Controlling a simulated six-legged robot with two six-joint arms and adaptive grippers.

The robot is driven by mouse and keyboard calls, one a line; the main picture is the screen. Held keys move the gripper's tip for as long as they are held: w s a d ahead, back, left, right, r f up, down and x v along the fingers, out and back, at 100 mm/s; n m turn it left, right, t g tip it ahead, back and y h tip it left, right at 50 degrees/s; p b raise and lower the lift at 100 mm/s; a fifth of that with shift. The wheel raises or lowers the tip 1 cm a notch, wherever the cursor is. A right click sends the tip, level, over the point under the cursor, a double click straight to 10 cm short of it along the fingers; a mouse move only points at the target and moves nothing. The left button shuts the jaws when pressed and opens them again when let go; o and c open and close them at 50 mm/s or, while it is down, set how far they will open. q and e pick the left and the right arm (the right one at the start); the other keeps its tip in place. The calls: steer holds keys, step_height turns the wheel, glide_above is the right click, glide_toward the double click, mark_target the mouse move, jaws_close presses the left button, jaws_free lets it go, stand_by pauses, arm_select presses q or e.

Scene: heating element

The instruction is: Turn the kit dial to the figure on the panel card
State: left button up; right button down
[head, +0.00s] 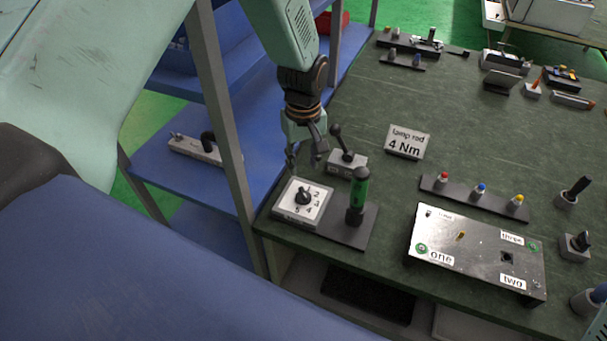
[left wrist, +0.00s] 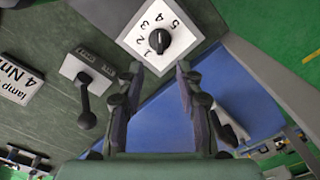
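The kit dial is a black knob (head: 303,197) on a white square plate (head: 320,207) with figures around it, at the table's near left corner. In the left wrist view the knob (left wrist: 159,41) lies just beyond and between the fingertips, with figures 1 to 5 around it. I cannot tell which figure it points at.
A metal panel labelled one, two, three (head: 470,262) lies to the right. A blue shelf (head: 190,180) is left of the table.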

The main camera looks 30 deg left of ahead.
arm_select(q)
steer(key=shift+r, duration=1.1)
steer(key=shift+f, duration=0.1)
steer(key=shift+m, duration=0.9)
steer(key=s+f, duration=0.6)
steer(key=shift+d+f, duration=0.25)
steer(key=shift+f, duration=0.1)
steer(key=s+f+m, duration=0.4)
steer(key=s, duration=0.9)
steer(key=s+f+m, duration=0.3)
steer(key=s+f, duration=0.1)
steer(key=s, duration=1)
step_height(320, 180, down, 20)
steer(key=w+b, duration=0.1)
steer(key=b, duration=1.8)
steer(key=shift+d+r+b, duration=0.25)
steer(key=shift+d+b, duration=0.05)
steer(key=shift+b, duration=0.05)
